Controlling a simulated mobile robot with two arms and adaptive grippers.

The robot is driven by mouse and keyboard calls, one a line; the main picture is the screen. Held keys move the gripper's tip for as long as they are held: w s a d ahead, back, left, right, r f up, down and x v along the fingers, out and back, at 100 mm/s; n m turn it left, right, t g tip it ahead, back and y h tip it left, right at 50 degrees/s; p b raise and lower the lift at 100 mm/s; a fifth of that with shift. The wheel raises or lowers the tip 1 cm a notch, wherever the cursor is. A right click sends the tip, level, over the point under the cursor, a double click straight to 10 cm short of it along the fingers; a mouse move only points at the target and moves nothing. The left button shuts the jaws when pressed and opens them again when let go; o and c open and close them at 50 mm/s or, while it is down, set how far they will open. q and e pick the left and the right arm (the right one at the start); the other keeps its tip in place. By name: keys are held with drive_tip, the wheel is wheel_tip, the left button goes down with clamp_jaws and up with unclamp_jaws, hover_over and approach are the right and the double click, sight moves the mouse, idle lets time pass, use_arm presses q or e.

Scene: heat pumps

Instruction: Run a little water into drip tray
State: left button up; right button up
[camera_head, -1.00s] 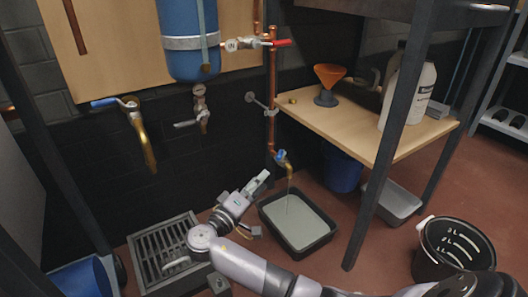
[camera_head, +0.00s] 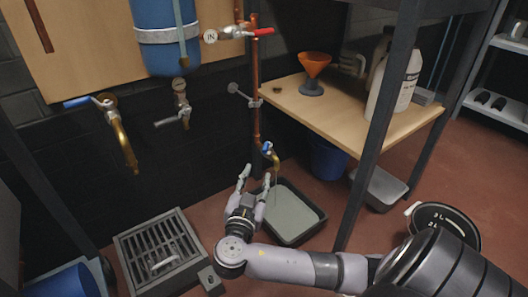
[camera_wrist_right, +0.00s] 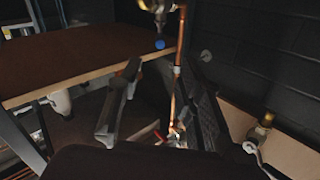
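A black rectangular tray (camera_head: 318,217) with greyish contents stands on the floor under a small brass tap (camera_head: 275,161). The tap has a blue handle (camera_head: 267,148) and sits at the foot of a copper pipe. A thin, faint stream seems to hang below its spout. My right gripper (camera_head: 256,177) is open and empty, just below and left of the tap, fingers pointing up. In the right wrist view the open gripper (camera_wrist_right: 163,100) has the blue handle (camera_wrist_right: 160,44) beyond and between its fingers, apart from them. My left gripper is not in view.
The copper pipe (camera_head: 256,90) rises beside a wooden bench (camera_head: 340,115) with an orange funnel (camera_head: 314,65). A dark bench leg (camera_head: 368,150) stands right of the tray. A floor grate (camera_head: 160,250) lies left. Another blue-lever tap (camera_head: 118,130) is on the wall.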

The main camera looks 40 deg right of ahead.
sight(264, 152)
drive_tip(key=b+x, duration=0.2)
drive_tip(key=x, duration=1)
clamp_jaws()
